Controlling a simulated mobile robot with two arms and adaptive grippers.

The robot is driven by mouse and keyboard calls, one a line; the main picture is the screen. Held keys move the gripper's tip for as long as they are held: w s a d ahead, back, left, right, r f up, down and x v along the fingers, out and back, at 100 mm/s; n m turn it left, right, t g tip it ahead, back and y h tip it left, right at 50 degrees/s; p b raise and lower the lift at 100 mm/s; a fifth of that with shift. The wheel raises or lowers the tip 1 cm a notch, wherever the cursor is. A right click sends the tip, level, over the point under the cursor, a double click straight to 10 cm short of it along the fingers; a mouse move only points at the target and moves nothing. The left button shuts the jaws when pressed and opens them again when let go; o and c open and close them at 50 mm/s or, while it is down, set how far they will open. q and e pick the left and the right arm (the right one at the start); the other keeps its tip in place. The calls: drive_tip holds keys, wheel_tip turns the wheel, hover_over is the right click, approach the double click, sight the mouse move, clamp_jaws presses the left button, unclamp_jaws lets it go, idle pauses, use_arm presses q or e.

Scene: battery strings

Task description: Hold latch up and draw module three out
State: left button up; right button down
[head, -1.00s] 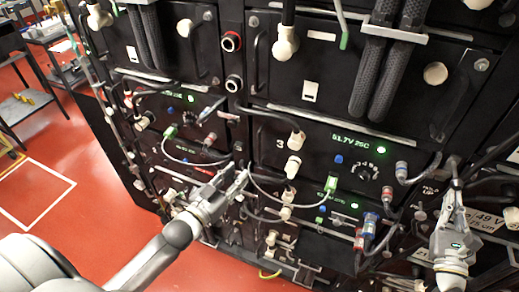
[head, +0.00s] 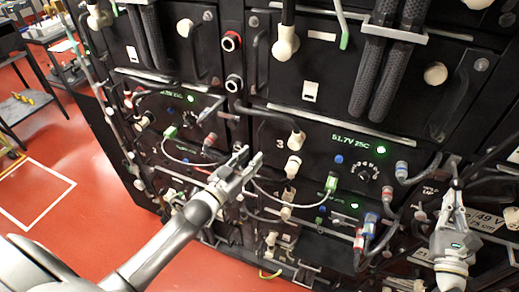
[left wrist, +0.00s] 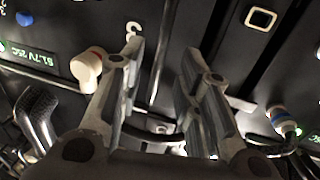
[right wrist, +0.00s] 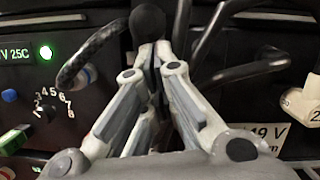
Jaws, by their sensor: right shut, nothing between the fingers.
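Module three (head: 315,150) is the dark front panel marked "3", with a green "51.7V 25C" readout, right of centre in the head view. Its panel also shows at the left of the left wrist view (left wrist: 60,40). My left gripper (head: 249,160) is open at the module's left edge. A dark bar (left wrist: 158,85) passes between its fingers in the left wrist view; I cannot tell whether they touch it. My right gripper (head: 455,182) is shut and empty right of the module. A black ball knob (right wrist: 148,20), perhaps the latch, is at its fingertips in the right wrist view.
Cables with pale plugs (head: 294,167) and a green plug (head: 331,184) hang across the panels close to my left gripper. Grey-capped cables (head: 402,168) lie between module three and my right gripper. Red floor (head: 60,225) is open at the left.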

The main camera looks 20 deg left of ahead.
sight(259, 150)
use_arm(q)
drive_tip(key=shift+w+d, duration=0.25)
drive_tip(key=shift+w, duration=1.1)
drive_tip(key=shift+w+d, duration=0.25)
drive_tip(key=shift+w, duration=1.05)
drive_tip(key=shift+c, duration=0.4)
clamp_jaws()
